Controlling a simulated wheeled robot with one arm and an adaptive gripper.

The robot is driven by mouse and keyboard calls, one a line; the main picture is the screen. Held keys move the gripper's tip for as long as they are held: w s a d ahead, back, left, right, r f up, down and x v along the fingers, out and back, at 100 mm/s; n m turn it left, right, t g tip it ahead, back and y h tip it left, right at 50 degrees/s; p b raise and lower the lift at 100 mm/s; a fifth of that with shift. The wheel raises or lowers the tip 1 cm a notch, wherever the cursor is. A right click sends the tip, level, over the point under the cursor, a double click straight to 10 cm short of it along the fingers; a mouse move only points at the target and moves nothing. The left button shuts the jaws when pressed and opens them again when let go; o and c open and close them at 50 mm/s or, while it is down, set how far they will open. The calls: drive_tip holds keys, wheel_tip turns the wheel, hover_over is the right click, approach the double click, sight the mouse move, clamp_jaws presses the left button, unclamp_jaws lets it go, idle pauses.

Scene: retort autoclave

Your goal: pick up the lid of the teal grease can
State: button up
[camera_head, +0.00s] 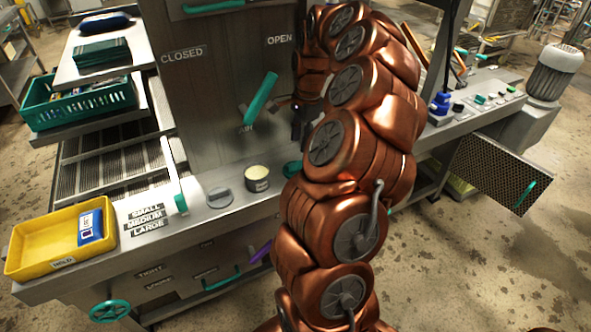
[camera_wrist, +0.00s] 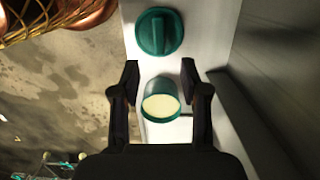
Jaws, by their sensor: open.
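In the wrist view a teal can (camera_wrist: 161,105) with a round cream top stands on the metal ledge. I cannot tell whether the cream is a lid or the contents. Above it in the picture is a round teal piece with a raised bar (camera_wrist: 158,32), a lid or a knob. My gripper (camera_wrist: 160,72) is open and empty, its fingers either side of the can in the picture; their height above it is unclear. In the head view my gripper (camera_head: 300,122) is over the ledge, near a cream-topped can (camera_head: 257,183) and a teal round thing (camera_head: 291,169) partly hidden by my arm.
A grey knob (camera_head: 218,197) sits left of the cream-topped can. Behind rises a metal panel with a teal lever (camera_head: 260,98). A yellow tray (camera_head: 40,268) holds a blue pack (camera_head: 90,226) at the left end. My arm covers the middle right.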

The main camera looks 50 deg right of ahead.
sight(296, 163)
drive_tip(key=shift+f, duration=0.7)
drive_tip(key=shift+w+a+f+p, duration=0.1)
drive_tip(key=shift+a+f+p, duration=0.25)
drive_tip(key=shift+f, duration=0.7)
drive_tip(key=shift+a+f+p, duration=0.2)
drive_tip(key=shift+f+p, duration=0.25)
drive_tip(key=shift+f, duration=0.6)
drive_tip(key=shift+w+a+f+p, duration=0.1)
drive_tip(key=shift+a+f+p, duration=0.25)
drive_tip(key=shift+f, duration=0.7)
clamp_jaws()
